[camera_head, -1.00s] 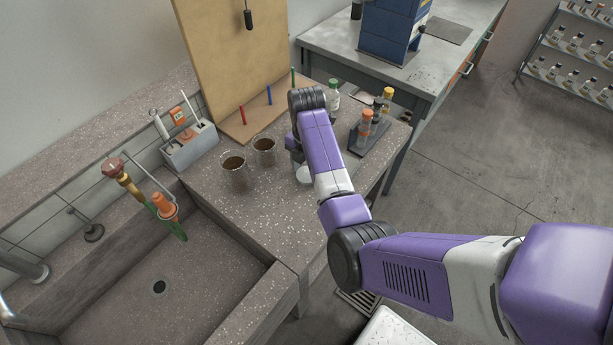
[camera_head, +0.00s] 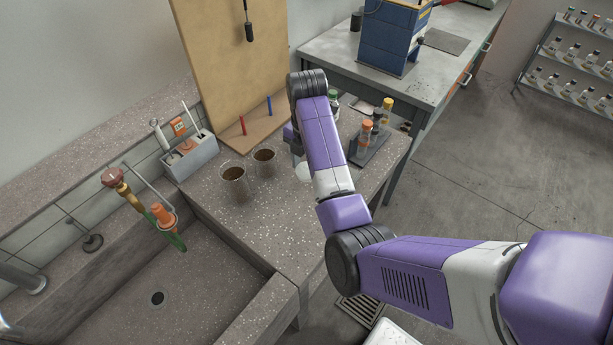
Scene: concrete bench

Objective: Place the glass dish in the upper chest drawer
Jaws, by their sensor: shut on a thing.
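The glass dish (camera_head: 303,173) shows as a small pale round shape beside my forearm, over the front bench. My forearm hides much of it. My gripper (camera_head: 298,150) is just above it, mostly hidden behind the arm, and is shut on it. How high the dish is above the bench is hard to tell. The blue chest (camera_head: 390,40) stands on the far grey bench, its top cut off by the frame edge. Its front shows stacked drawers; I cannot tell whether the upper one is open.
Two brown-filled beakers (camera_head: 234,183) stand left of the gripper. A rack of orange-capped bottles (camera_head: 367,145) is at the right, near a green-capped bottle (camera_head: 333,105). A sink (camera_head: 190,285) lies front left.

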